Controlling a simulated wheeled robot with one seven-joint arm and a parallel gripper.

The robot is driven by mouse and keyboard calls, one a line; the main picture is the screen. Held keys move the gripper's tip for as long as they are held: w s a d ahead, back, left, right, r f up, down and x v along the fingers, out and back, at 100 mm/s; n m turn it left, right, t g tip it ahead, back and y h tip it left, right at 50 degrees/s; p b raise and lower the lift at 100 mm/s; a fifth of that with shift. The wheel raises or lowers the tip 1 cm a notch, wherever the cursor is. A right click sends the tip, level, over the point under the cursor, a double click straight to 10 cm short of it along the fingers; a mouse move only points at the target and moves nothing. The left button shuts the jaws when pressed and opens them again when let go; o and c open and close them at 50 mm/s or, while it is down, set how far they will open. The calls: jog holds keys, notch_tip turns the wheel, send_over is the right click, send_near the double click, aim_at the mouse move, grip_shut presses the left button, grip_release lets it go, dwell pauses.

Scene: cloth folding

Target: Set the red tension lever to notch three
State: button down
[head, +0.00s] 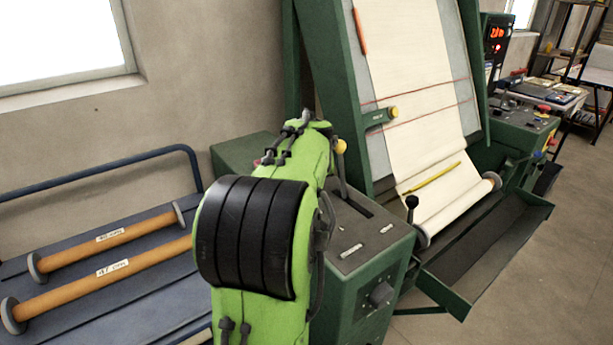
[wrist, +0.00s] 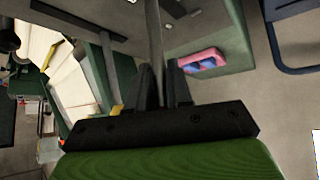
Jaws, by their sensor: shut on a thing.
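In the wrist view my gripper (wrist: 160,80) is shut on a grey metal lever shaft (wrist: 155,35), which runs between its dark fingers. The end of this shaft is hidden, so I cannot tell whether it carries a red knob. In the head view my green arm covers the gripper. The green console (head: 360,250) has a slotted dark top. A lever with a yellow knob (head: 340,147) stands beside my arm, and a lever with a black knob (head: 411,203) stands at the right edge. No red lever knob or notch marks can be made out.
A sloped green frame (head: 355,90) carries cream cloth (head: 415,70) behind the console. A metal trough (head: 480,250) sticks out at right. A blue rack (head: 110,265) with orange rollers stands at left. A red tray (wrist: 200,61) with blue items shows in the wrist view. Floor is open at lower right.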

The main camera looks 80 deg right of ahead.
jog(key=shift+s+d+r, duration=0.25)
jog(key=shift+s+r, duration=0.2)
jog(key=shift+r, duration=0.2)
jog(key=c, duration=0.9)
grip_release()
jog(key=shift+s, duration=0.1)
jog(key=shift+o, duration=0.4)
jog(key=shift+f, duration=0.1)
jog(key=shift+a+f, duration=0.1)
jog(key=p+v, duration=0.3)
jog(key=v, duration=1.2)
jog(key=shift+a, duration=0.45)
jog(key=shift+w, duration=0.2)
